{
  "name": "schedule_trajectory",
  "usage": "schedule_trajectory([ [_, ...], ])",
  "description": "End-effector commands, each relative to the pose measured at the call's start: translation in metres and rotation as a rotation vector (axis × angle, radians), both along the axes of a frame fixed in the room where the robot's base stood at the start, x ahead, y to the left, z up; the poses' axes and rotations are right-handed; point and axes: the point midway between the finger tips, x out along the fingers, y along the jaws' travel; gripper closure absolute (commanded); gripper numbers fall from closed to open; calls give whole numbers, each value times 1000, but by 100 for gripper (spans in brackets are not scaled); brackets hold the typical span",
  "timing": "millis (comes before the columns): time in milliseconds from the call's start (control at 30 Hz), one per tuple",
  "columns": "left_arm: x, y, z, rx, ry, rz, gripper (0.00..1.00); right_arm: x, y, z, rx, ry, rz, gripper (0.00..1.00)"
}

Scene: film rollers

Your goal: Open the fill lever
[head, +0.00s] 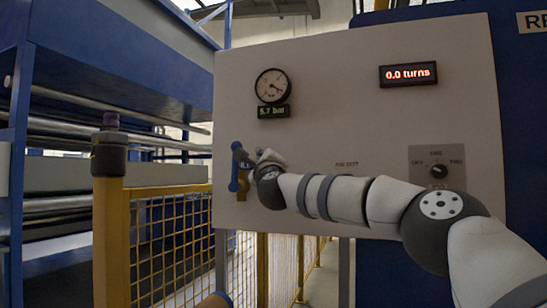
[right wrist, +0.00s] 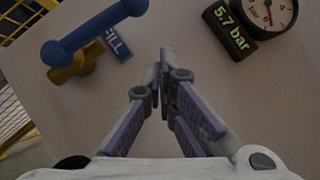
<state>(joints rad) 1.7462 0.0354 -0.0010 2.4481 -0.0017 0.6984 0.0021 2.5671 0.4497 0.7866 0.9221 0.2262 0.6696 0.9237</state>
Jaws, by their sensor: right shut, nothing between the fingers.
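The blue fill lever (head: 236,168) sits on a brass valve (head: 243,187) at the lower left of the grey panel. In the head view it stands roughly upright. In the right wrist view the lever (right wrist: 95,33) lies at the upper left, over the brass body (right wrist: 72,68), beside a blue FILL label (right wrist: 118,44). My right gripper (head: 262,156) is just right of the lever. In the right wrist view its fingertips (right wrist: 161,70) are together and empty, apart from the lever. The label is mostly hidden in the head view. My left gripper is out of view.
A pressure gauge (head: 272,85) with a 5.7 bar display (head: 274,112) is above the lever. A turns display (head: 408,73) reads 0.0. A rotary switch (head: 437,170) is at right. A yellow fence post (head: 111,240) and mesh stand at left.

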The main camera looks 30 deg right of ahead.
Motion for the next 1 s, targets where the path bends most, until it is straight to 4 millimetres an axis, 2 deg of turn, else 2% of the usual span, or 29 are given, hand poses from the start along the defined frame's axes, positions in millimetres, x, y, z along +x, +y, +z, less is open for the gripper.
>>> schedule_trajectory([
  [200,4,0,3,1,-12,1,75,-41,11,0,1,-1,1,100],
  [400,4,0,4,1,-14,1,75,-67,19,-4,-1,2,1,100],
  [533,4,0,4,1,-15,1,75,-72,20,-4,-1,2,-1,100],
  [1000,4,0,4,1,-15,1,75,-71,21,-5,-1,2,0,100],
])
